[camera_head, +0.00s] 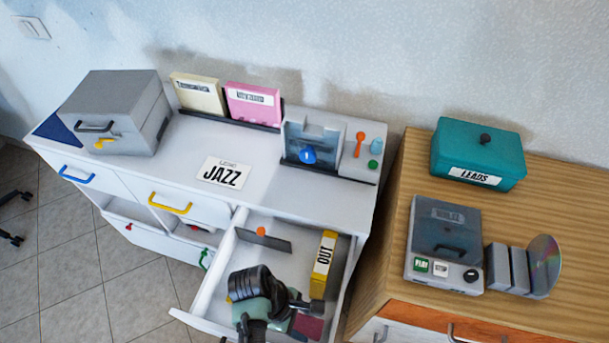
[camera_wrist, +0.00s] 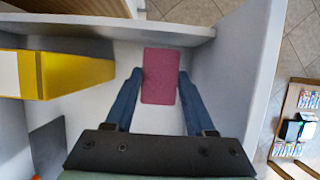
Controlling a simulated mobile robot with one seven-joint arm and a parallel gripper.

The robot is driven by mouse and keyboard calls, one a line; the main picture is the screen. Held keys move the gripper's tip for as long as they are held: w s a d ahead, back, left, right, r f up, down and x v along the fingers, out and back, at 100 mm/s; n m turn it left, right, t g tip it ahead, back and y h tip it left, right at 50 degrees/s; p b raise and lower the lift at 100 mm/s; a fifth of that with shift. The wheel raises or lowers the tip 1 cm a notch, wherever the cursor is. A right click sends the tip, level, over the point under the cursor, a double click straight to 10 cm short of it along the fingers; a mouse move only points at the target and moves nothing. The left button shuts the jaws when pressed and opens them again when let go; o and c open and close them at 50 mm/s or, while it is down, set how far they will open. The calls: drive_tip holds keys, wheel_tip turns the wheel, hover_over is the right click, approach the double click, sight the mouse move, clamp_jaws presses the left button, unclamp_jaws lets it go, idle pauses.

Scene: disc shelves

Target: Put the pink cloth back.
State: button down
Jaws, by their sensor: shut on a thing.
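The pink cloth (camera_wrist: 160,76), a flat dark-pink rectangle, is between the two blue fingers of my gripper (camera_wrist: 157,84) in the wrist view. My gripper is shut on it at its left and right edges. In the head view the cloth (camera_head: 308,326) shows partly beside my gripper, inside the open white drawer (camera_head: 212,294). My wrist hides part of it there. I cannot tell whether the cloth touches the drawer floor.
A yellow OUT box (camera_head: 323,264) stands in the drawer, left of the cloth in the wrist view. A dark plate (camera_head: 264,241) is also in the drawer. The cabinet top holds a JAZZ label (camera_head: 224,173). A teal LEADS box (camera_head: 478,154) stands on the wooden cabinet.

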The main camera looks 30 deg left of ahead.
sight(304, 327)
drive_tip(key=shift+f+b, duration=0.45)
drive_tip(key=shift+f, duration=1.85)
drive_tip(key=shift+f, duration=0.2)
drive_tip(key=shift+c, duration=1.2)
unclamp_jaws()
drive_tip(key=shift+r, duration=0.1)
drive_tip(key=p+v, duration=0.2)
drive_tip(key=v, duration=1)
drive_tip(key=shift+r, duration=0.15)
